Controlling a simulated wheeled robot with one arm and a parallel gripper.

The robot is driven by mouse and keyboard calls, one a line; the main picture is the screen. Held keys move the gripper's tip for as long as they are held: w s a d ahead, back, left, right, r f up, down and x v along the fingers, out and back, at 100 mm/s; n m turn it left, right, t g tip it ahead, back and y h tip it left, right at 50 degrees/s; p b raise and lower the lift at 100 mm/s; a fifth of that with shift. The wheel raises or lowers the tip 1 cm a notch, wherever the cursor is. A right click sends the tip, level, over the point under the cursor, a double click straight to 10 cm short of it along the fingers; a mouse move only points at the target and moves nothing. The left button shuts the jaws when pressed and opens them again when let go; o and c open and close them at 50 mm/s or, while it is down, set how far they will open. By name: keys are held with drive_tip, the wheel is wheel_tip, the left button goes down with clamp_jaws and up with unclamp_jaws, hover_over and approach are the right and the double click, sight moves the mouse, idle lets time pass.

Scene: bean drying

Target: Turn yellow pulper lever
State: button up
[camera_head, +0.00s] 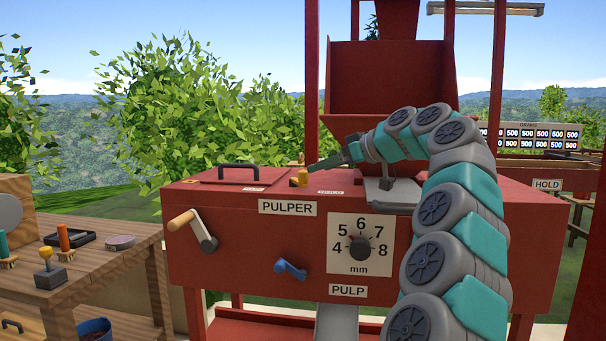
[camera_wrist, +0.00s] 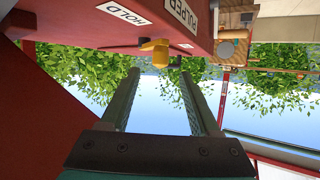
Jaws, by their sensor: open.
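The yellow pulper lever (camera_head: 302,178) is a small yellow piece on top of the red pulper (camera_head: 235,262), behind the PULPER label. My gripper (camera_head: 314,167) reaches in from the right, its dark fingertips close to the lever's upper right side. In the wrist view, which is upside down, the yellow lever (camera_wrist: 155,50) lies just beyond the fingertips, roughly in line with the gap. My gripper (camera_wrist: 160,74) is open with nothing between its fingers. I cannot tell whether a finger touches the lever.
The pulper front carries a wooden crank (camera_head: 183,221), a blue lever (camera_head: 291,269) and a numbered dial (camera_head: 360,248). A black handle (camera_head: 238,166) stands on its top. A red hopper (camera_head: 390,78) rises behind my arm. A wooden table (camera_head: 95,262) with tools stands left.

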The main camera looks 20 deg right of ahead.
sight(303, 183)
drive_tip(key=p+x, duration=0.1)
drive_tip(key=x, duration=0.6)
drive_tip(key=shift+w+a+f, duration=0.1)
drive_tip(key=shift+w+a, duration=0.1)
drive_tip(key=shift+w, duration=0.1)
clamp_jaws()
idle(1.2)
